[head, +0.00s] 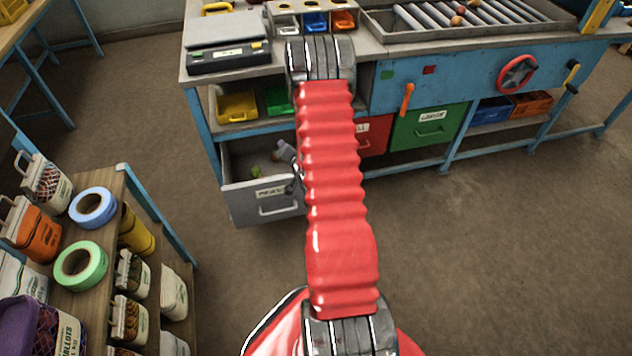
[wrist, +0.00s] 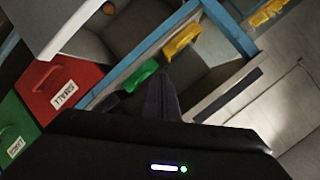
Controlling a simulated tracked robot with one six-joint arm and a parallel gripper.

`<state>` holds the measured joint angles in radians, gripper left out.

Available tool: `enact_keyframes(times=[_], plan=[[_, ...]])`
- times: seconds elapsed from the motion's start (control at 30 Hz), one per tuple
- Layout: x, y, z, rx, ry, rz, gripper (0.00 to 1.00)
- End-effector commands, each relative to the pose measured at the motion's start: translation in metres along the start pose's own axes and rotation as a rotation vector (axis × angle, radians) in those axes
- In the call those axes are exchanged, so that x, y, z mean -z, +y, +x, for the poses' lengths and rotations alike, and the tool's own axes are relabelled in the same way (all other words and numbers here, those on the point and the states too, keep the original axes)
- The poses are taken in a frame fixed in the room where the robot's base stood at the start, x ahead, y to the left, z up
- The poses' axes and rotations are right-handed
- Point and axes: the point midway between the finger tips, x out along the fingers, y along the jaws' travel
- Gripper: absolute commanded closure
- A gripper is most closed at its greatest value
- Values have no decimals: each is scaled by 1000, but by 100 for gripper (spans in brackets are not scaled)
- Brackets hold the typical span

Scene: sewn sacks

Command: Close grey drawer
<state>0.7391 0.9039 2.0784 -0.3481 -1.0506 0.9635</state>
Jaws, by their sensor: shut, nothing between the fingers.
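The grey drawer (head: 262,205) under the left end of the blue workbench is pulled open. Its front has a pale label and a bar handle, and a small green item shows inside. In the wrist view a pale grey panel with a dark hollow behind it, seemingly the drawer (wrist: 62,22), is at the upper left. My gripper (wrist: 163,92) is shut and empty, with its dark fingers at the middle of the wrist view. In the head view my red arm hides most of it, near the drawer's right side. I cannot tell whether it touches the drawer.
A red drawer (wrist: 62,90) and a green drawer (head: 430,127) sit shut to the right. Yellow (head: 237,106) and green bins (head: 278,100) stand on the shelf above. A rack (head: 130,225) with tapes and bags stands at left. The floor before the bench is clear.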

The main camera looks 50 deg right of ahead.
Motion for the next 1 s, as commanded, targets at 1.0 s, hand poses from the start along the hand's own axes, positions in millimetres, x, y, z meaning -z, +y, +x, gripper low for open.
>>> enact_keyframes(times=[1.0], plan=[[-84,228,-94,273,282,657,100]])
